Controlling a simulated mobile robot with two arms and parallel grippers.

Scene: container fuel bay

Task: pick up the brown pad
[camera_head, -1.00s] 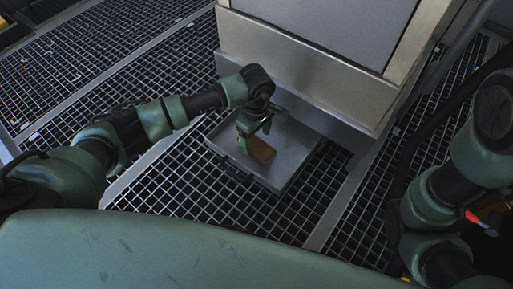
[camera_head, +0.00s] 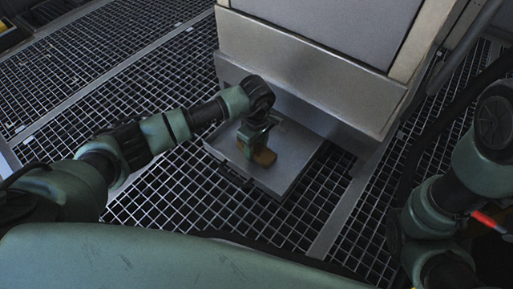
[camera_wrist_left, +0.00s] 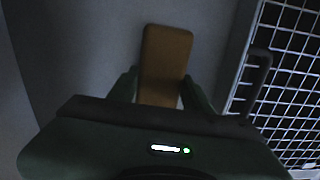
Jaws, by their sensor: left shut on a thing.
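The brown pad (camera_head: 264,157) is a small flat block at the grey tray (camera_head: 292,165) in front of the large grey cabinet. My left gripper (camera_head: 249,150) is over the tray with its fingers at the pad. In the left wrist view the pad (camera_wrist_left: 165,58) lies between the two green fingers (camera_wrist_left: 160,92), which are shut on its near part. The far part of the pad sticks out beyond the fingertips. I cannot tell whether the pad still touches the tray. My right arm shows at the right edge, but its gripper is not seen.
The grey cabinet (camera_head: 310,65) stands right behind the tray. The tray has a dark handle, which shows in the left wrist view (camera_wrist_left: 258,80). Open metal grating (camera_head: 150,215) surrounds the tray. A dark hose (camera_head: 425,140) runs down at the right.

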